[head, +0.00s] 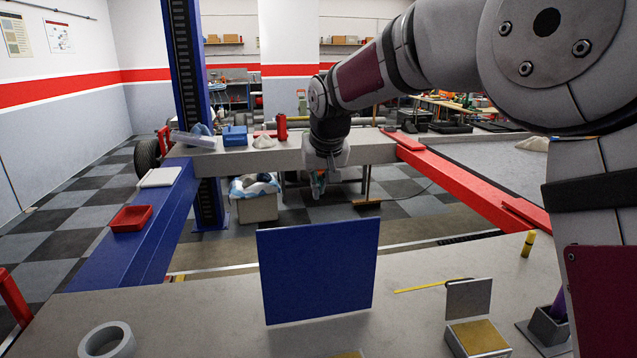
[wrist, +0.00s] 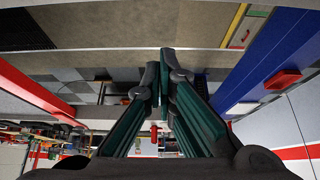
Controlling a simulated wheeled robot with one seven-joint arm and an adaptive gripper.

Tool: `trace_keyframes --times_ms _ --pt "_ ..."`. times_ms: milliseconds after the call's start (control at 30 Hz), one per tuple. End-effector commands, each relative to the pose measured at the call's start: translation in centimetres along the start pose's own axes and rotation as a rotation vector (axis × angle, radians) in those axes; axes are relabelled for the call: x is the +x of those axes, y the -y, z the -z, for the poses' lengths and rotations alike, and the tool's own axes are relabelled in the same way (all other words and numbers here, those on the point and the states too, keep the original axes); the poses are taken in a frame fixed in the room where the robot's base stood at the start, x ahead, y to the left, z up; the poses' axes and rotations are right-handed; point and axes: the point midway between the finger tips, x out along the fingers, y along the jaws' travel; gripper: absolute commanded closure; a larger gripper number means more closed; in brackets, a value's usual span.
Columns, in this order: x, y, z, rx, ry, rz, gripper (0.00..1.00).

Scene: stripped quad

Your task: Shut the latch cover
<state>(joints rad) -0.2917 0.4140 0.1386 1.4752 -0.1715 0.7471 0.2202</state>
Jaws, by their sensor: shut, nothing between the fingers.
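A small grey box (head: 462,338) with a gold top face stands at the front right of the near bench in the head view. Its grey flap (head: 468,298) stands upright at the back edge. A larger blue panel (head: 318,270) also stands upright at the front middle, with a bit of gold below it at the picture's edge. I cannot tell for sure which of the two is the latch cover. My gripper (head: 319,190) hangs pointing down beyond the blue panel, apart from both. In the wrist view my gripper's fingers (wrist: 164,62) are together and empty.
On the near bench are a grey ring (head: 107,341), a yellow cylinder (head: 527,244), a yellow stick (head: 420,287) and a purple item in a dark holder (head: 550,326). A red tray (head: 130,218) sits on the blue beam at left. Open floor lies beyond the bench.

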Motion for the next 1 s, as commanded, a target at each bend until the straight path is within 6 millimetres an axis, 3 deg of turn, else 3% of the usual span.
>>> trace_keyframes --times_ms 333,400,600,1000 --pt "6.8 0.0 -0.2 -0.001 0.003 0.0 1.0" --pt "5.7 0.0 -1.4 -0.001 0.001 -0.001 1.0" --pt "5.1 0.0 -3.3 -0.001 0.0 -0.001 1.0" --pt "5.1 -0.1 -3.8 0.0 0.0 -0.001 1.0"
